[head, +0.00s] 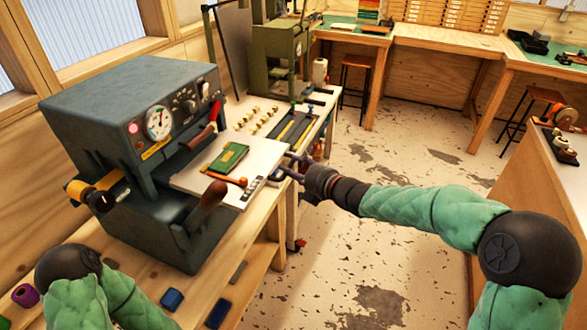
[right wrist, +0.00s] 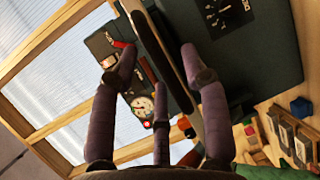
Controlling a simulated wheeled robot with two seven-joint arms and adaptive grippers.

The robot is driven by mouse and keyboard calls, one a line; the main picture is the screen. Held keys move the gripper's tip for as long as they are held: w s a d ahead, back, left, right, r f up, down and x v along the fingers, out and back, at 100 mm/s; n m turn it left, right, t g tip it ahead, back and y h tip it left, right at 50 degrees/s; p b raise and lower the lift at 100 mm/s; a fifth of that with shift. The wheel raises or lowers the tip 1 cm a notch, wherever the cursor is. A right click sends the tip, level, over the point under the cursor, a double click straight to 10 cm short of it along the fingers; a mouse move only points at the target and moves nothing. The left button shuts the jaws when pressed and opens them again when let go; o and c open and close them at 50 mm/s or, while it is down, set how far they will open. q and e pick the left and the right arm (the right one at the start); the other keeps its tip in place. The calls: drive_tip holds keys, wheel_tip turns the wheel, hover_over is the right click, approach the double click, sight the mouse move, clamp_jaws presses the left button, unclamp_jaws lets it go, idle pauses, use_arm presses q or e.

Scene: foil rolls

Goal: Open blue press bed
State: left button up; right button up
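The blue-grey press (head: 125,100) stands on the workbench at the left in the head view, with a round gauge, knobs and a red lever on its front. A pale flat bed plate (head: 262,150) juts out from its front, carrying a green block. A brown handle (head: 207,205) sits low by the plate. My right gripper (head: 291,168) is at the plate's right edge; contact is unclear. In the right wrist view, the gripper's fingers (right wrist: 155,65) are spread, with a pale edge between them and the press behind. My left gripper is not seen; only part of the left arm shows.
Small pale pieces (head: 262,120) and dark trays lie on the bench beyond the plate. A green machine (head: 275,55) stands behind them. Small blue blocks (head: 172,299) lie near the front. The floor (head: 400,160) at the right is open, with stools farther back.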

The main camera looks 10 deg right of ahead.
drive_tip(key=v, duration=1.2)
idle(0.3)
drive_tip(key=s+a+f+m+g+h, duration=0.1)
drive_tip(key=a+f+m+g+h, duration=0.15)
drive_tip(key=f+m, duration=0.85)
drive_tip(key=s+a+f+m+g+h, duration=0.1)
drive_tip(key=a+f+m+g, duration=0.3)
drive_tip(key=f, duration=1.3)
drive_tip(key=s+a+f+m+g, duration=0.2)
drive_tip(key=s+f+m, duration=0.4)
drive_tip(key=s+f, duration=0.3)
drive_tip(key=s+a+f+m+g, duration=0.3)
drive_tip(key=s+f+m, duration=0.3)
drive_tip(key=s+f, duration=0.4)
drive_tip(key=shift+s+f+m+g+h, duration=0.15)
drive_tip(key=shift+s+m+g+h, duration=0.2)
drive_tip(key=shift+s+g, duration=0.6)
